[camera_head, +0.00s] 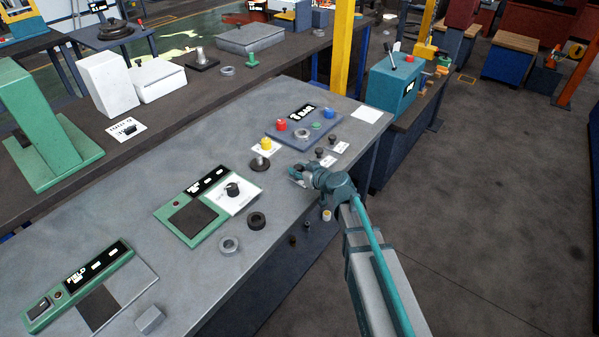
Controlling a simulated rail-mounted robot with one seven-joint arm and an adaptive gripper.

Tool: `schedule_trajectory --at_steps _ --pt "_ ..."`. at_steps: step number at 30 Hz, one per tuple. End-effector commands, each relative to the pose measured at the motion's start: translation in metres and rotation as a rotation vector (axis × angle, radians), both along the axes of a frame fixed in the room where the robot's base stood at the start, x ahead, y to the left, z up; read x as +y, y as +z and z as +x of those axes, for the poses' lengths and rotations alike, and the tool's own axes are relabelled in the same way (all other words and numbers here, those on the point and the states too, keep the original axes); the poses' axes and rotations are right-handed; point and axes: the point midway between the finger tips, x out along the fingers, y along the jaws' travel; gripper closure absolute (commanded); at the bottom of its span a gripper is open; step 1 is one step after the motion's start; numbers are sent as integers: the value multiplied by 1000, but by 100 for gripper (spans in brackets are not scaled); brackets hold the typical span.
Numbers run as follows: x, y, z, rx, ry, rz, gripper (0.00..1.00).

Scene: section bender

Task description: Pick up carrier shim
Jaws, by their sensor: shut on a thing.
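My gripper (297,174) is low over the right edge of the grey bench (180,160). It is shut on a small pale grey piece, mostly hidden by the fingers, which looks to be the carrier shim. I cannot tell whether the piece still touches the bench top. A light grey ring (229,245) and a black ring (257,221) lie flat on the bench to the lower left of my gripper.
A grey panel (291,135) with coloured buttons and black knobs (332,139) stand just beyond my gripper. A yellow-topped post (266,146) and a green-framed unit with a knob (207,205) are to the left.

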Motion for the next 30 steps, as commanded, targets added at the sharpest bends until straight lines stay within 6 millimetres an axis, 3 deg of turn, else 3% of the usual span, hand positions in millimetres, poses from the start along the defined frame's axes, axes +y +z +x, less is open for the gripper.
schedule_trajectory --at_steps 14,24,30 --pt "0 29 0 -4 0 0 100" --pt "-15 88 -51 -5 -1 0 100" --pt "-27 107 -95 -4 -1 0 100"
